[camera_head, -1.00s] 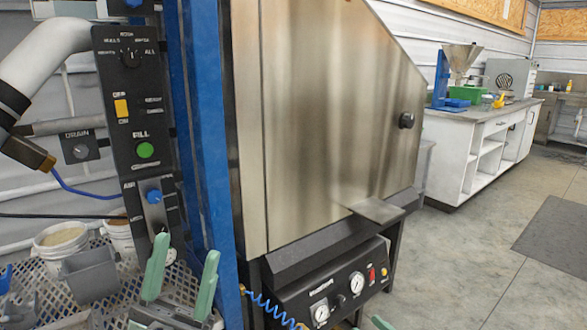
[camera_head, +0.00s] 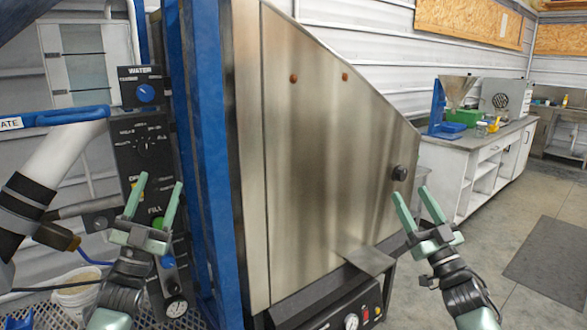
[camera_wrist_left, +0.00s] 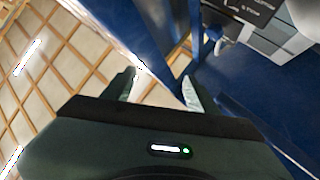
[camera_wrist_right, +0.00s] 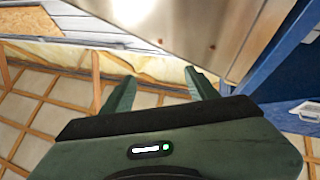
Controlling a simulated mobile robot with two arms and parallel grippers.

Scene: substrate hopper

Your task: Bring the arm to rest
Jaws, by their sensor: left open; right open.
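My left gripper (camera_head: 153,205) is open and empty, raised upright in front of the black control panel (camera_head: 150,150) at the left of the head view. Its fingers also show in the left wrist view (camera_wrist_left: 160,88), apart with nothing between them. My right gripper (camera_head: 418,207) is open and empty, in front of the lower right side of the steel hopper (camera_head: 330,150). In the right wrist view its fingers (camera_wrist_right: 158,88) stand apart with nothing between them.
A blue upright post (camera_head: 207,150) stands beside the hopper. A small steel shelf (camera_head: 368,261) juts out near my right gripper. A white bucket (camera_head: 75,295) sits at the lower left. A white workbench (camera_head: 490,165) stands behind on the right, with open floor (camera_head: 520,280) before it.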

